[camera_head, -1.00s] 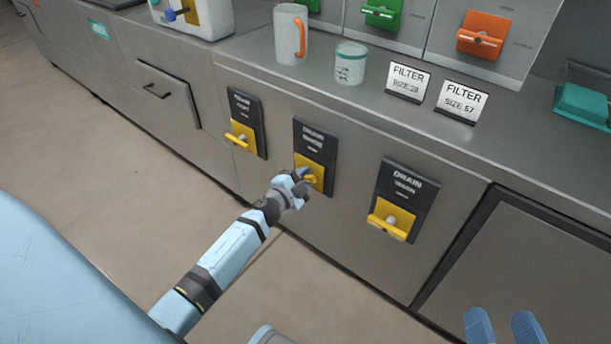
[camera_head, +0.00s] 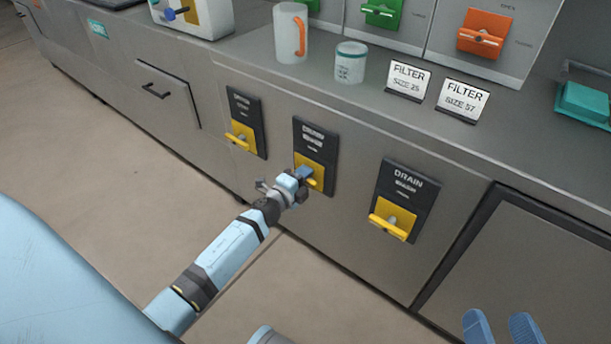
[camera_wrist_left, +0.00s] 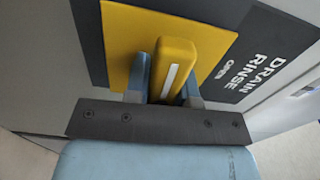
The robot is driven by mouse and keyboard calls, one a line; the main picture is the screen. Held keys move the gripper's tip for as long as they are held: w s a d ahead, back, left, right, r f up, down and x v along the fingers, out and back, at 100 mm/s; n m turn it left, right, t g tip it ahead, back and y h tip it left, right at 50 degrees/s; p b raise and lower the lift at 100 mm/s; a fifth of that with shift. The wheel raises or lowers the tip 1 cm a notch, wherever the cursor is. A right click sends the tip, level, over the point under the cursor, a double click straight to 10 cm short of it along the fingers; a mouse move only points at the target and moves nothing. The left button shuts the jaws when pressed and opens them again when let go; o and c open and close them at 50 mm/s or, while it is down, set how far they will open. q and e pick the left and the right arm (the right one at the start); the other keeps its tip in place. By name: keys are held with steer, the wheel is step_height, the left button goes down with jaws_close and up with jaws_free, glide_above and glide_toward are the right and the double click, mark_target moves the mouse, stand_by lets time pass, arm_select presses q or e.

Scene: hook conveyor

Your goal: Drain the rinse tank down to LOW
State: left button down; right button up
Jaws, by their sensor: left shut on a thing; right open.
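Several drain panels with yellow handles line the cabinet front. My left gripper (camera_head: 303,174) is at the middle panel (camera_head: 315,142). In the left wrist view this panel (camera_wrist_left: 255,55) reads "DRAIN RINSE", with a smaller word that looks like "OPEN". Its yellow handle (camera_wrist_left: 172,68), with a white stripe, lies between my left gripper's fingers (camera_wrist_left: 165,88), and the gripper is shut on it. In the head view the gripper partly hides this handle (camera_head: 316,183). My right gripper (camera_head: 503,328) is open and empty at the bottom right edge. The rinse tank's level is not readable here.
Other drain panels stand left (camera_head: 246,122) and right (camera_head: 401,200) of the middle one. On the counter are a clear jug with an orange handle (camera_head: 290,33), a white jar (camera_head: 349,63), filter signs (camera_head: 408,80) and a teal block (camera_head: 583,104). The floor in front is clear.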

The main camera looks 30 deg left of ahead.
stand_by(0.3)
arm_select(q)
steer(key=c, duration=1)
jaws_free()
steer(key=shift+o, duration=0.2)
steer(key=s+a+p, duration=0.1)
steer(key=s+p, duration=0.1)
steer(key=s, duration=1.2)
arm_select(e)
step_height(320, 180, up, 4)
steer(key=shift+d+f+t, duration=0.1)
steer(key=shift+f+t, duration=0.05)
steer(key=shift+t, duration=0.55)
arm_select(q)
steer(key=shift+w, duration=0.1)
arm_select(e)
steer(key=shift+f, duration=0.1)
